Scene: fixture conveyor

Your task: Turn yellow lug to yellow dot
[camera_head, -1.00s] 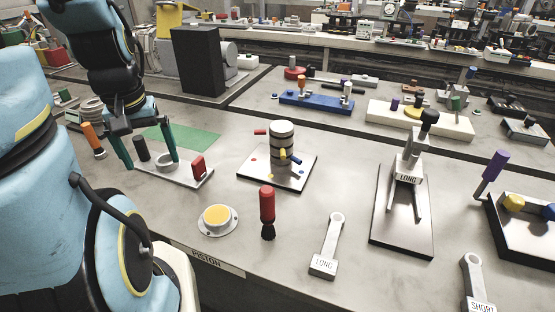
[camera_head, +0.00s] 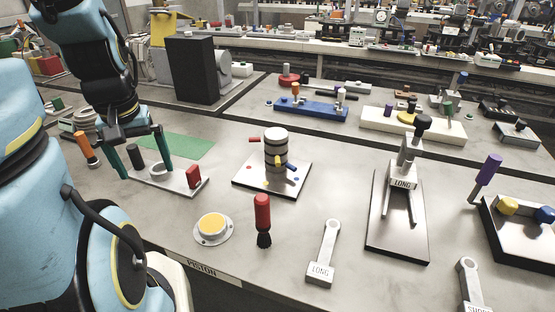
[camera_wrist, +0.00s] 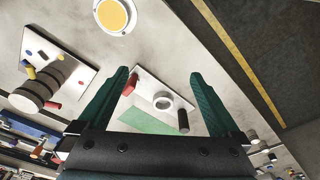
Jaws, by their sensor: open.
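The fixture is a white square plate (camera_head: 243,180) bearing an upright cylinder (camera_head: 276,137) with dark bands. A yellow lug (camera_head: 279,160), a blue lug (camera_head: 291,167) and a red lug (camera_head: 255,139) stick out of the cylinder. The yellow dot (camera_head: 266,183) is on the plate's near side; it also shows in the wrist view (camera_wrist: 60,57). The yellow lug appears in the wrist view (camera_wrist: 31,72), at left. My gripper (camera_head: 143,165) is open and empty, left of this fixture. Its fingers straddle the view of another small plate, touching nothing that I can make out.
Below my gripper lies a plate with a ring (camera_wrist: 162,101), a black peg (camera_wrist: 183,122) and a red block (camera_head: 194,176). A yellow-topped disc (camera_head: 212,226), a red-handled brush (camera_head: 262,215) and a LONG wrench (camera_head: 323,255) stand or lie in front of the fixture.

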